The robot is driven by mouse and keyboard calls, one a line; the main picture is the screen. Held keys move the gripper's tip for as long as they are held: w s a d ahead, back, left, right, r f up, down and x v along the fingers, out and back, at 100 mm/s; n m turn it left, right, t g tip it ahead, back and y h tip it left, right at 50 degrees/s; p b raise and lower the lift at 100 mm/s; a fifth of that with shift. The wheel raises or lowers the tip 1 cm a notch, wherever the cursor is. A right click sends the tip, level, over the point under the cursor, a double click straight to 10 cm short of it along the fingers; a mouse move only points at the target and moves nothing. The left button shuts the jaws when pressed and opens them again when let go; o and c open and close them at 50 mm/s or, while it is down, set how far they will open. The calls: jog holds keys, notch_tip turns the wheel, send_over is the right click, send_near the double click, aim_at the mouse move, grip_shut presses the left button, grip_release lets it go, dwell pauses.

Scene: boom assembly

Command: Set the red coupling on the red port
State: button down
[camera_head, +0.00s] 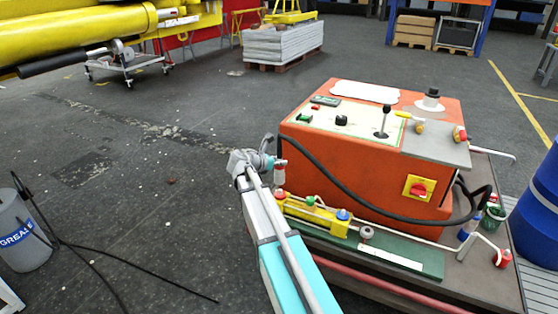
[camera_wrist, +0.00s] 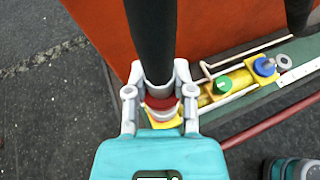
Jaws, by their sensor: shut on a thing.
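My gripper (camera_head: 268,160) is shut on the end of a black hose (camera_head: 345,187), above the left end of the yellow port block (camera_head: 325,217). In the wrist view my gripper (camera_wrist: 159,75) has a finger on each side of the hose (camera_wrist: 151,35). A red band, which looks like the red coupling (camera_wrist: 160,102), shows between the fingers, with a pale ring below it. The red port (camera_head: 280,195) is at the block's left end, just below the held end. Whether they touch is unclear. Green (camera_head: 310,200) and blue (camera_head: 343,214) ports sit to the right.
The orange machine (camera_head: 330,160) stands close behind the block, and the hose loops across its front. A green strip (camera_head: 405,258) and a red pipe (camera_head: 385,288) run in front. A grease drum (camera_head: 18,235) is at left. The floor left of the arm is mostly clear.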

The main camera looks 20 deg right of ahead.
aim_at(275, 175)
jog(key=shift+w+d, duration=0.45)
jog(key=shift+f, duration=0.1)
jog(key=shift+s+f+b, duration=0.1)
jog(key=shift+f+b, duration=2.65)
jog(key=shift+b, duration=0.15)
jog(key=shift+f+b, duration=0.65)
jog(key=c, duration=0.8)
grip_release()
jog(key=shift+o, duration=0.2)
jog(key=shift+a, duration=0.1)
jog(key=p+v, duration=0.4)
jog(key=v, duration=0.7)
dwell(1.0)
